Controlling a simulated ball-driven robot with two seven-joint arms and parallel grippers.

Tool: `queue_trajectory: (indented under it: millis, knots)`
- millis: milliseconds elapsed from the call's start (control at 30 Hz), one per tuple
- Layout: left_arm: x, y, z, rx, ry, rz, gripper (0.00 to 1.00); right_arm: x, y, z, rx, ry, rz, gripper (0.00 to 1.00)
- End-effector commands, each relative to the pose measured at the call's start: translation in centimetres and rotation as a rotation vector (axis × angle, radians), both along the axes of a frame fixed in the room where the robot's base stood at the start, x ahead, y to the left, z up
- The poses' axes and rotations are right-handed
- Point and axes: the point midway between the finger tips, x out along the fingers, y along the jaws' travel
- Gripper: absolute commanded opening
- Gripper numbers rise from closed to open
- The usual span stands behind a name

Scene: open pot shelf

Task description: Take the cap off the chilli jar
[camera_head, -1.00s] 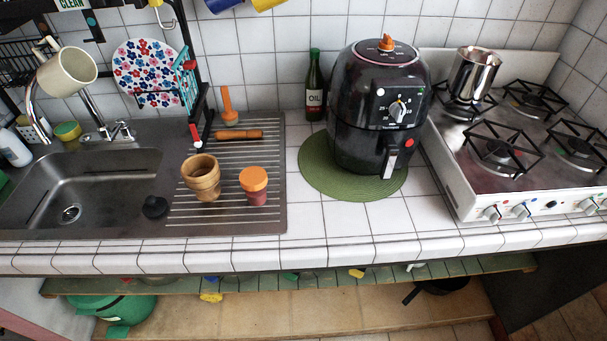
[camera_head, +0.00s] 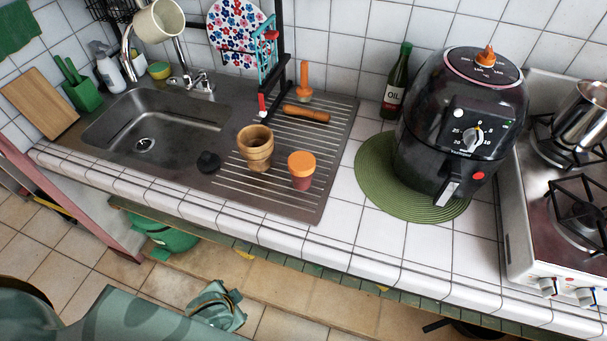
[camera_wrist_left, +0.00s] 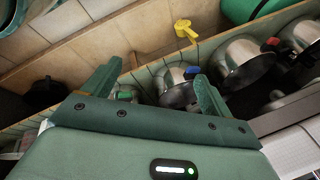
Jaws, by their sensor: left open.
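The chilli jar (camera_head: 300,183) seems to be the small reddish jar standing upright on the ribbed drainboard. Its wide orange cap (camera_head: 302,161) sits on top. My left gripper (camera_head: 218,304) is low in front of the counter, over the floor, well below and to the left of the jar. In the left wrist view its two green fingers (camera_wrist_left: 158,76) are spread with nothing between them. The jar does not show in the wrist view. My right gripper is in neither view.
A wooden pot (camera_head: 256,147) stands left of the jar, with a black stopper (camera_head: 208,162) beside it. A rolling pin (camera_head: 306,114) lies behind. The air fryer (camera_head: 463,125) stands right on a green mat (camera_head: 380,194). Pans (camera_wrist_left: 242,61) sit on the shelf below the counter.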

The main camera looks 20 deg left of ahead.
Motion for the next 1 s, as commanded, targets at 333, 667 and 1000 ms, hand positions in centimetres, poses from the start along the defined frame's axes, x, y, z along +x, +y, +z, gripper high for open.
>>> queue_trajectory:
  millis: [333,667,1000]
  knots:
    - [4.9,1.9,16.0,0.131,-0.177,-0.052,0.85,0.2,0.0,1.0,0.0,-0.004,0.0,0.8]
    - [11.5,-5.2,24.4,-0.234,-0.462,-0.371,0.85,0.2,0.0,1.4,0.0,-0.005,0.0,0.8]
    - [16.9,-4.3,27.3,-0.706,-0.552,-0.367,0.85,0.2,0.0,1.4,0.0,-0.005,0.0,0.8]
